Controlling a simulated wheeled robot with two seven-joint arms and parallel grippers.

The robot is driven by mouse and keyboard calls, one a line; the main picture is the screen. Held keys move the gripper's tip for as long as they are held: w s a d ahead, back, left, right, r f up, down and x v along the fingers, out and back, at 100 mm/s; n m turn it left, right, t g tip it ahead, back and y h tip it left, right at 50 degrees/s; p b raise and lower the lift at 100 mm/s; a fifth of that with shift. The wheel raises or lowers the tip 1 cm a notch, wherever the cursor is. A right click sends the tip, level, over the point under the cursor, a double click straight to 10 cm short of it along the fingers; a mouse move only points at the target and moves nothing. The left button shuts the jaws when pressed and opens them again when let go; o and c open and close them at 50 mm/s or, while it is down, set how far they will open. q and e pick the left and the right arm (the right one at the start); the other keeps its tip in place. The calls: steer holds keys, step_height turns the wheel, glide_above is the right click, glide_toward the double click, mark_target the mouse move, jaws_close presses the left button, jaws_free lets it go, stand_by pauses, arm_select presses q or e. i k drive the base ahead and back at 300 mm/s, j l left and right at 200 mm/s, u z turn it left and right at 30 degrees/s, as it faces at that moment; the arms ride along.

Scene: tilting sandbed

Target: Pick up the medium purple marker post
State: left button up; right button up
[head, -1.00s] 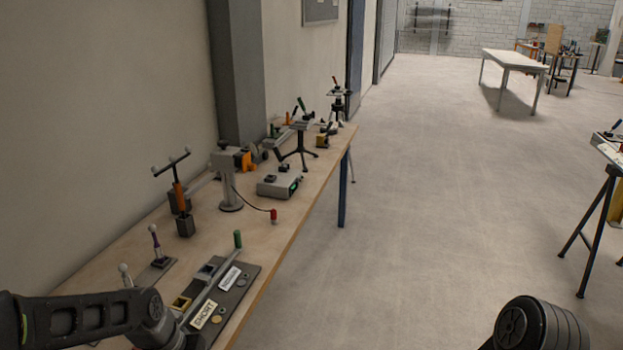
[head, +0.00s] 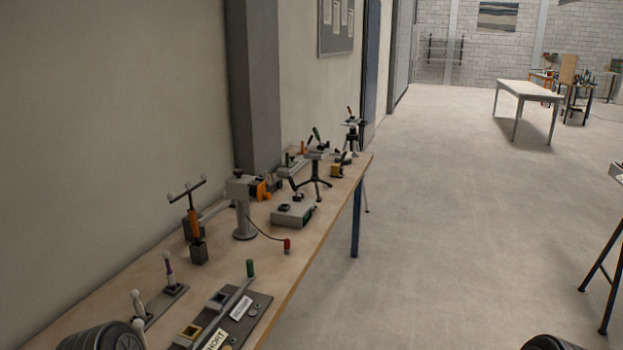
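A slim post with a pale ball top and a purple band (head: 168,271) stands upright on a small dark base on the wooden bench, at the left of the head view. Pale ball-topped posts (head: 138,305) stand nearer to me, one partly cut by the bottom edge. I cannot tell whether they carry purple, or which post is the medium one. Both grippers are out of the picture. Only dark rounded parts of my arms show at the bottom left and bottom right.
The wooden bench (head: 300,247) runs along the wall. A dark board (head: 262,306) with a green-topped lever lies right of the posts.

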mark_target(173, 284)
steer(key=i+l+u, duration=0.15)
steer(key=i, duration=0.3)
steer(key=i+l+u, duration=0.15)
steer(key=i, duration=0.3)
steer(key=l, duration=0.1)
